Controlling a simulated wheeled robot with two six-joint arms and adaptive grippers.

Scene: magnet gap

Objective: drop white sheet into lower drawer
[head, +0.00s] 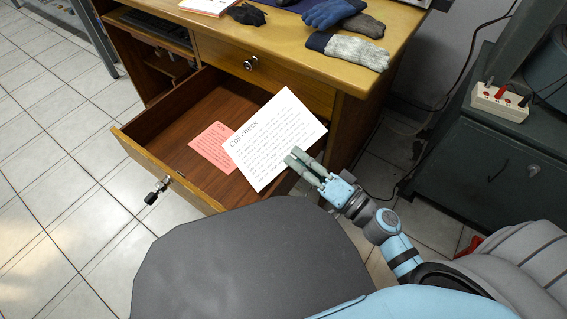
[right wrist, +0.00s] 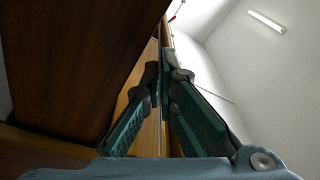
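The white sheet (head: 275,138), printed with a heading and lines of text, is above the right part of the open lower drawer (head: 178,138). Its right corner reaches past the drawer in front of the desk. My right gripper (head: 296,157) is at the sheet's lower right edge, its fingers close together on that edge. In the right wrist view the fingers (right wrist: 163,85) converge, with the sheet at most a thin edge-on line between them. My left gripper is not in view.
A pink sheet (head: 212,147) lies inside the lower drawer, partly under the white sheet in the picture. The upper drawer (head: 265,72) is shut. Gloves (head: 350,50) lie on the desk top (head: 285,45). A grey cabinet (head: 470,150) stands at the right.

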